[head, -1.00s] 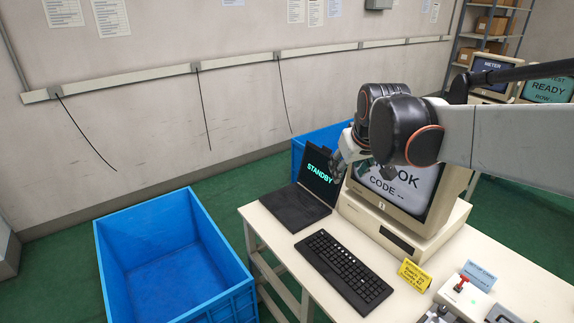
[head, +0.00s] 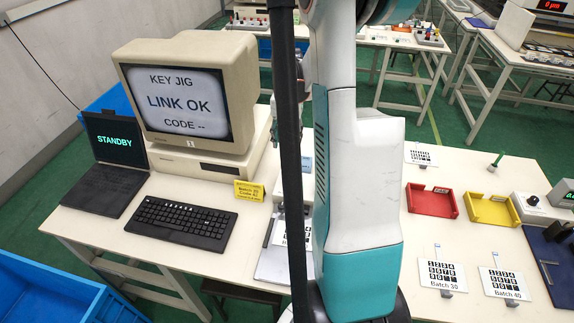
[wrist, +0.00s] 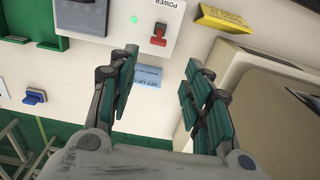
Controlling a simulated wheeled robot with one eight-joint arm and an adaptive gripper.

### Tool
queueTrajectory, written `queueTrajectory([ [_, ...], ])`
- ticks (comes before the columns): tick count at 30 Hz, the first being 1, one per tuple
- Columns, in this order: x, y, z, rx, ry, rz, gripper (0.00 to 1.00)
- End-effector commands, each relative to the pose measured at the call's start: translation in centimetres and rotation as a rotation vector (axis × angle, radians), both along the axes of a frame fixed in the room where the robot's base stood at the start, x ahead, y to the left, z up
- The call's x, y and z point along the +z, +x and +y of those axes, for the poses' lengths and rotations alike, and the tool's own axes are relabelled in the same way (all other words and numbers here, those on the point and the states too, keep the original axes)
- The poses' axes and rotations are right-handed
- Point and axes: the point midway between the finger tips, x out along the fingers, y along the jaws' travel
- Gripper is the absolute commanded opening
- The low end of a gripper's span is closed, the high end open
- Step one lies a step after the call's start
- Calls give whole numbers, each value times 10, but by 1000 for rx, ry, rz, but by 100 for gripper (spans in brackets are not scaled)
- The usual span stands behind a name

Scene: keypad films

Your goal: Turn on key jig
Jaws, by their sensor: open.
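In the wrist view, a light grey box carries the label POWER, a red switch (wrist: 158,34) and a small lit green light (wrist: 134,18). My gripper (wrist: 160,68) is open and empty, its two fingers apart. The switch lies just beyond the fingertips, nearer the left one, and looks apart from both. I cannot tell the lever's position. A blue card (wrist: 148,77) shows between the fingers. In the head view, the monitor (head: 185,105) reads KEY JIG, LINK OK, CODE --. My arm hides most of the box and switch there.
The beige computer (wrist: 262,95) stands close to the right finger, with a yellow card (wrist: 224,18) near it. In the head view are a keyboard (head: 180,222), a laptop (head: 110,165) reading STANDBY, a red tray (head: 432,202), a yellow tray (head: 490,210) and batch cards.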

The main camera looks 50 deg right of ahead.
Motion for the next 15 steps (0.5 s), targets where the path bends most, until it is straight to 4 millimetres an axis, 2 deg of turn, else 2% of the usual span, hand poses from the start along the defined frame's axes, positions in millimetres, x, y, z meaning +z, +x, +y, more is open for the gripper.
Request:
queueTrajectory([
  [5,-15,-3,-2,-12,5,6,45],
  [15,-79,-2,-2,-10,4,4,45],
])
